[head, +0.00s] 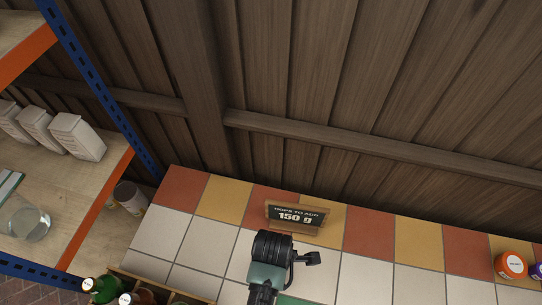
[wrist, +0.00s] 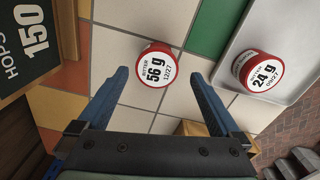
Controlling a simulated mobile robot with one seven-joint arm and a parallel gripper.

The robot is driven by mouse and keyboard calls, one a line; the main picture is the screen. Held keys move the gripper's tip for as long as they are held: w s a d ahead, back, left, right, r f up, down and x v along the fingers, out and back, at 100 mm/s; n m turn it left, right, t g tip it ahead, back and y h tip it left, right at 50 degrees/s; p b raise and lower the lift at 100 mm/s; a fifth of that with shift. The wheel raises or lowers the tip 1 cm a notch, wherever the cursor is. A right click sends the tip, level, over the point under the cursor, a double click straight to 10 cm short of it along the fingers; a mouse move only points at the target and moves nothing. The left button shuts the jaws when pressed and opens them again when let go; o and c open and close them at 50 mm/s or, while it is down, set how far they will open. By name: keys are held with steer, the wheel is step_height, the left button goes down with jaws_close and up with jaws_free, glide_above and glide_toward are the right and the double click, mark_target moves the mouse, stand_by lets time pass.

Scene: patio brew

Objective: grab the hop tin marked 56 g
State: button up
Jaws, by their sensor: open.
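The hop tin marked 56 g (wrist: 158,66) is round and red with a white lid label reading "BITTER 56 g 12/27". It stands on the tiled counter in the wrist view, beyond and between the fingertips. My gripper (wrist: 165,78) is open, with its two blue fingers spread and nothing between them. In the head view, my gripper (head: 312,258) is seen above the tiles, and the 56 g tin cannot be made out there.
A red tin marked 24 g (wrist: 257,71) stands on a pale tray (wrist: 222,72) at right. A sign reading 150 g (head: 295,217) stands at the counter's back. Orange (head: 511,265) and purple tins sit far right. Bottles (head: 102,288) stand at lower left, beside shelving (head: 75,180).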

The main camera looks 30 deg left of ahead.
steer(key=shift+w+a+f, duration=0.1)
steer(key=shift+f, duration=1.4)
steer(key=shift+a+f, duration=0.1)
steer(key=shift+f, duration=1.4)
steer(key=c, duration=1.3)
steer(key=shift+r, duration=0.1)
